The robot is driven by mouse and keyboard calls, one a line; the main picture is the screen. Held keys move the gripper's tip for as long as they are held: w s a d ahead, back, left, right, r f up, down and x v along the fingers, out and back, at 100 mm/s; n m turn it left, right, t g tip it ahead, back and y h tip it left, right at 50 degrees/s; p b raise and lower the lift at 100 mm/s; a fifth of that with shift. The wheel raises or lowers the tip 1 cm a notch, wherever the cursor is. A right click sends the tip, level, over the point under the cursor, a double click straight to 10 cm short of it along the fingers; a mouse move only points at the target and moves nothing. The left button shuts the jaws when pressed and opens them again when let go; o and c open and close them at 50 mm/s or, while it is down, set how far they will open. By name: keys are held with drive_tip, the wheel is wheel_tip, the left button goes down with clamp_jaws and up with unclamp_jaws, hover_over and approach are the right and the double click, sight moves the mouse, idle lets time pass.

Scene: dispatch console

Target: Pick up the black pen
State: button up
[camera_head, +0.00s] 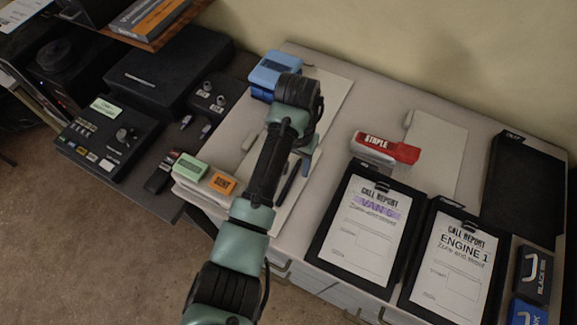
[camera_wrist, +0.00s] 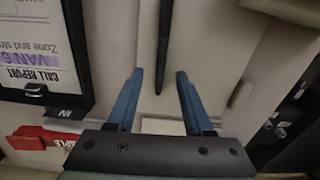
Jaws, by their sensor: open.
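The black pen (camera_head: 290,183) lies on the pale desk top, just right of my forearm in the head view. In the wrist view the black pen (camera_wrist: 163,40) runs down from the top edge, and its near end shows between the two blue fingers. My gripper (camera_wrist: 160,73) is open, with one finger on each side of the pen's line and nothing held. In the head view my gripper (camera_head: 308,160) is partly hidden by my wrist, near the pen's far end. The height gap between fingers and pen is hard to judge.
The VAN 6 clipboard (camera_head: 361,222) and ENGINE 1 clipboard (camera_head: 452,262) lie to the right. A red stapler (camera_head: 388,150) sits behind them. An orange SENT block (camera_head: 222,184) and a green block (camera_head: 190,171) stand left of my arm. A blue box (camera_head: 275,72) is at the back.

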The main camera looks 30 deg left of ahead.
drive_tip(key=shift+f, duration=0.7)
clamp_jaws()
idle(0.9)
